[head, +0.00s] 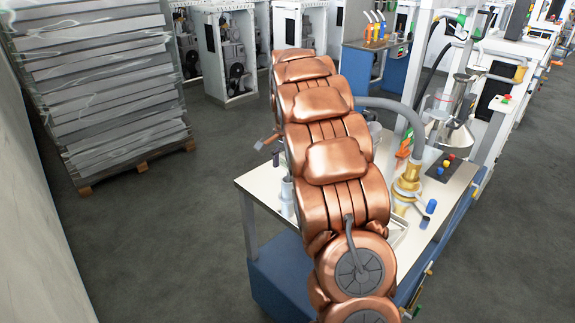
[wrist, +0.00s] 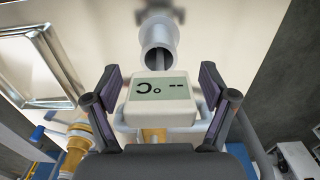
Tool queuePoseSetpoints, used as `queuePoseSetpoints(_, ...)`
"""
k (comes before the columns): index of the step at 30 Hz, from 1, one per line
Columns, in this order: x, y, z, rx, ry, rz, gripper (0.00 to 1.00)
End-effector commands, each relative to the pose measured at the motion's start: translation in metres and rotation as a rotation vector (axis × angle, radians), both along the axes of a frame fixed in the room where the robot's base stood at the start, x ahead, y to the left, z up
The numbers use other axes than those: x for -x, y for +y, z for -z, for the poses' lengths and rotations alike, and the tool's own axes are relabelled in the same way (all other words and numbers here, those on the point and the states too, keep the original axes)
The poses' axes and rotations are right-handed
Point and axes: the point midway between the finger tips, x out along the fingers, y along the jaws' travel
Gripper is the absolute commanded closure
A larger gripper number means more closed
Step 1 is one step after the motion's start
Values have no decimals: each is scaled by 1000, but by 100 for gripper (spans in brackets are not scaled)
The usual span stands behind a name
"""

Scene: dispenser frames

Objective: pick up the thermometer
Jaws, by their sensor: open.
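The thermometer (wrist: 160,88) is a pale box with a grey-green display, seen upside down in the middle of the wrist view. The display shows a °C sign and two dashes. My gripper (wrist: 160,75) is open, with one dark finger left of the thermometer and one right of it. Gaps seem to show between the fingers and the box; I cannot tell how deep it lies between them. In the head view my copper arm covers much of the bench, and I can make out neither the gripper nor the thermometer there.
A grey metal cylinder (wrist: 158,52) stands just beyond the thermometer. A shiny metal tray (wrist: 40,42) lies to the left, with brass fittings (wrist: 103,130) below it. The bench (head: 252,186) also carries a brass valve (head: 408,186). A wrapped pallet stack (head: 100,90) stands at left; floor between is clear.

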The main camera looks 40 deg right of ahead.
Motion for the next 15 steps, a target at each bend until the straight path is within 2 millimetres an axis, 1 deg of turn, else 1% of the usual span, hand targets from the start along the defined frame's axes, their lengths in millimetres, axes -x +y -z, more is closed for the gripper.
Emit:
queuePoseSetpoints(2,0,0,0,0,0,0,17)
queuePoseSetpoints(15,0,0,0,0,0,0,62)
